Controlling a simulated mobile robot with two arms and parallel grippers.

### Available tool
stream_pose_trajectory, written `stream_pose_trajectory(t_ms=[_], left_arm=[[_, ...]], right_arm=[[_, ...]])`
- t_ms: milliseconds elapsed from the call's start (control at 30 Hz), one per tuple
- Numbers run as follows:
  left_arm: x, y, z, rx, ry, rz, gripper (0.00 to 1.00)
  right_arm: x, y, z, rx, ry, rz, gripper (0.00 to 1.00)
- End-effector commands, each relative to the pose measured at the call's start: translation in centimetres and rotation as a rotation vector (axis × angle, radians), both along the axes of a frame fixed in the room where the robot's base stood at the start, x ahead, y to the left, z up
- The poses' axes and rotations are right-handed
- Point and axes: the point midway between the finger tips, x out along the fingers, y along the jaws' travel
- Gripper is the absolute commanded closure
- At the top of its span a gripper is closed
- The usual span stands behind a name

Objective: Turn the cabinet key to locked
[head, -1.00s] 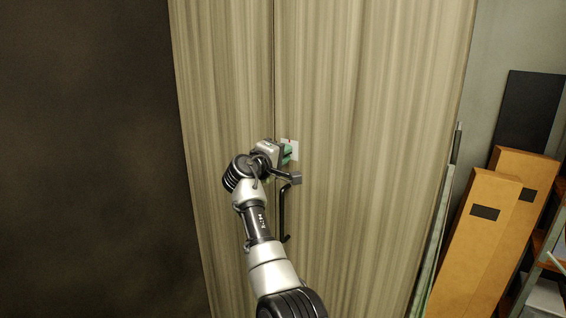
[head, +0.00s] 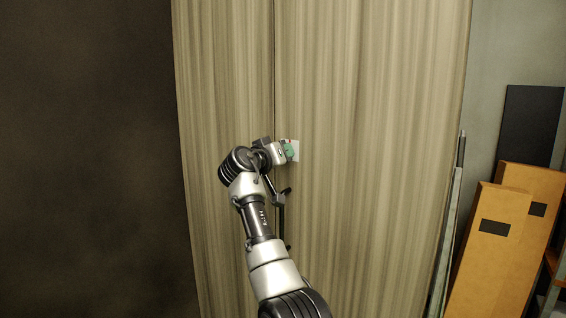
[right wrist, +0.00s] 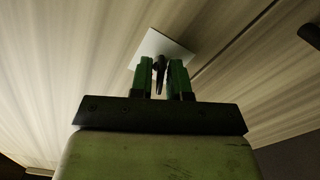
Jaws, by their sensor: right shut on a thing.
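The tall wood-grain cabinet (head: 360,120) fills the middle of the head view, with a vertical seam between its two doors. A pale square lock plate (head: 295,146) sits just right of the seam, partly behind my right gripper (head: 290,152). In the right wrist view the plate (right wrist: 172,46) shows with the dark key (right wrist: 160,76) standing out from it. My right gripper's green fingers (right wrist: 161,78) are on both sides of the key and shut on it. The fingers look rolled relative to the plate. My left gripper is in neither view.
A dark vertical door handle (head: 281,225) lies below the plate, partly behind my right arm. Brown cardboard boxes (head: 490,250) and a black panel (head: 532,125) lean against the wall at right. The cabinet front right of the handle is clear.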

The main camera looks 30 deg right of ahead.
Motion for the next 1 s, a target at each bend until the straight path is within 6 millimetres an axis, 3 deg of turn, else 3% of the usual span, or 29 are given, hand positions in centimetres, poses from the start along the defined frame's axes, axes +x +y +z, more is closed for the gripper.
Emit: stream_pose_trajectory(t_ms=[500,1000], left_arm=[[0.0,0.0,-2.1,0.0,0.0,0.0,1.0],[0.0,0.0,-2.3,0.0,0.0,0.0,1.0]], right_arm=[[0.0,0.0,-0.1,0.142,-0.347,0.002,1.0],[0.0,0.0,0.0,0.178,-0.432,0.001,1.0]])
